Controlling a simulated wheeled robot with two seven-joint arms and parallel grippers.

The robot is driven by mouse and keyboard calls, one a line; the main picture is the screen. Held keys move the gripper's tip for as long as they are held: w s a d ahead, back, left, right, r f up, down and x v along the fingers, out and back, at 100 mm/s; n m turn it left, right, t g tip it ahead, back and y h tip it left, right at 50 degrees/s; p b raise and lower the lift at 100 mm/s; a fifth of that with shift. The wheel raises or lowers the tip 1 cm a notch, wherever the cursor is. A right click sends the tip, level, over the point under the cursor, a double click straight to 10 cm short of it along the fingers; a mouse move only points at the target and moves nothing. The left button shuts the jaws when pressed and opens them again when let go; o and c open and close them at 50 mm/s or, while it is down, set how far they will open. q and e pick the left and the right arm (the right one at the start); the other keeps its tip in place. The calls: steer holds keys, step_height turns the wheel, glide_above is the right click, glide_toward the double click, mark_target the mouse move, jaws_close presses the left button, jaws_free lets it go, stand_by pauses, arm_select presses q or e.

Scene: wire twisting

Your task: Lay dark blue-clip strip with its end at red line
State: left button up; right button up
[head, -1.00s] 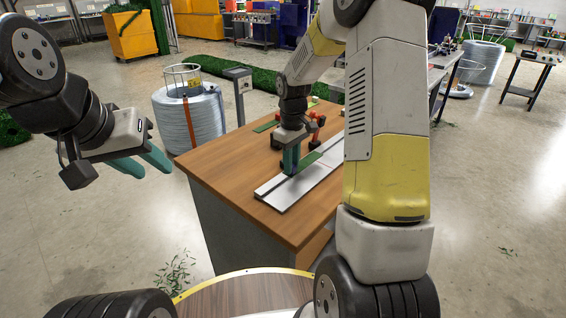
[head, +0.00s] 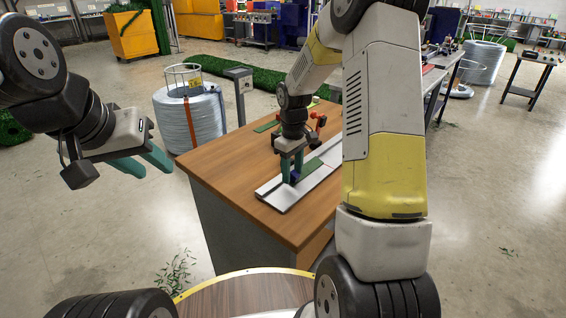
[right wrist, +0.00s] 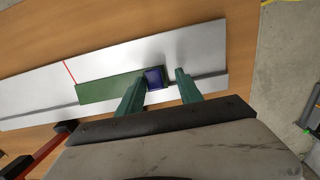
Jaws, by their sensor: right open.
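The green strip with the dark blue clip (right wrist: 155,79) lies flat on the pale metal plate (right wrist: 200,45). In the right wrist view the strip's bare end is at the left, close to the lower end of the red line (right wrist: 69,72). The green strip (head: 312,164) also shows on the plate in the head view. My right gripper (right wrist: 157,86) is open, its two green fingers apart, with the clip between them nearer the left finger. My left gripper (head: 142,164) is open and empty, away to the left of the table.
The plate lies on a wooden table (head: 225,160). Another green strip (head: 266,126) lies farther back on the table, and a red-orange clamp (head: 318,121) stands by the plate. A wire coil (head: 188,120) stands left behind the table. The table's left part is clear.

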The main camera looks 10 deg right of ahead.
step_height(320, 180, up, 11)
steer(key=s+r+m+t, duration=0.3)
steer(key=s+r, duration=0.7)
steer(key=s, duration=0.1)
steer(key=s+a+r+m+t+y, duration=0.2)
steer(key=s+m+t, duration=0.1)
steer(key=s, duration=1)
steer(key=shift+s+m, duration=0.15)
steer(key=shift+m, duration=0.35)
steer(key=shift+a, duration=0.1)
steer(key=shift+c, duration=0.2)
